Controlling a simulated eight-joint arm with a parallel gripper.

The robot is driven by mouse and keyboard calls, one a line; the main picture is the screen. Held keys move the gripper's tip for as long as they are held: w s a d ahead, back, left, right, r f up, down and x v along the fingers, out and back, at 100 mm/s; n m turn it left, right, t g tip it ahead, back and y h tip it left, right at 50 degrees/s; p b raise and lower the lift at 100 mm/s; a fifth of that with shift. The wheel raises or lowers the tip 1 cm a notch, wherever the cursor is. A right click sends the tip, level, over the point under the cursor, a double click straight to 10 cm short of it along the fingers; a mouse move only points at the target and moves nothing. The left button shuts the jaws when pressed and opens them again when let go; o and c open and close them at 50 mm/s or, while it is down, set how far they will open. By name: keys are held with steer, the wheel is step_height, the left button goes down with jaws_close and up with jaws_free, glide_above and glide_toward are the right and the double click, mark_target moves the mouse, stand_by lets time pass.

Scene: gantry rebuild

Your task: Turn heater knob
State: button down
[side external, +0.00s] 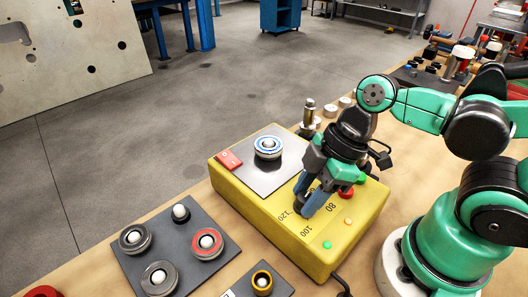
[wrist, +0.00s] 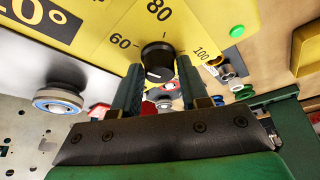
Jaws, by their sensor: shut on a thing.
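The heater is a yellow box (side external: 230,194) with a number dial on its sloped face. Its black knob (wrist: 158,58) shows in the wrist view, among the printed marks 60, 80 and 100. My gripper (side external: 307,204) points down at the dial in the side view, and its fingers and palm hide most of the knob there. In the wrist view my gripper (wrist: 160,72) has one finger on each side of the knob and is shut on it. A pale line marks the knob's face.
A round part with a blue ring (side external: 268,147) sits on the heater's plate beside a red switch (side external: 229,160). A dark plate (side external: 150,215) with several round parts lies at the left. A red button (side external: 346,192) is close to my gripper. A cable leaves the box's front.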

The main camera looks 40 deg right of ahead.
steer(key=m+t+h, duration=0.1)
steer(key=m, duration=0.2)
steer(key=shift+s+a, duration=0.1)
steer(key=m+h, duration=0.1)
steer(key=m, duration=0.3)
steer(key=shift+t, duration=0.3)
steer(key=m+h, duration=0.1)
steer(key=m, duration=0.2)
steer(key=m+h, duration=0.1)
steer(key=m, duration=0.2)
steer(key=shift+a+m+h, duration=0.2)
steer(key=shift+m+h, duration=0.1)
steer(key=m+h, duration=0.1)
steer(key=m, duration=0.2)
steer(key=shift+m, duration=0.3)
steer(key=m+g+h, duration=0.1)
steer(key=m, duration=0.2)
steer(key=shift+a+m, duration=0.1)
steer(key=shift+m, duration=0.2)
steer(key=m+g, duration=0.1)
steer(key=m, duration=0.2)
steer(key=m+g+h, duration=0.1)
steer(key=m, duration=0.2)
steer(key=shift+h, duration=0.3)
steer(key=shift+m, duration=0.3)
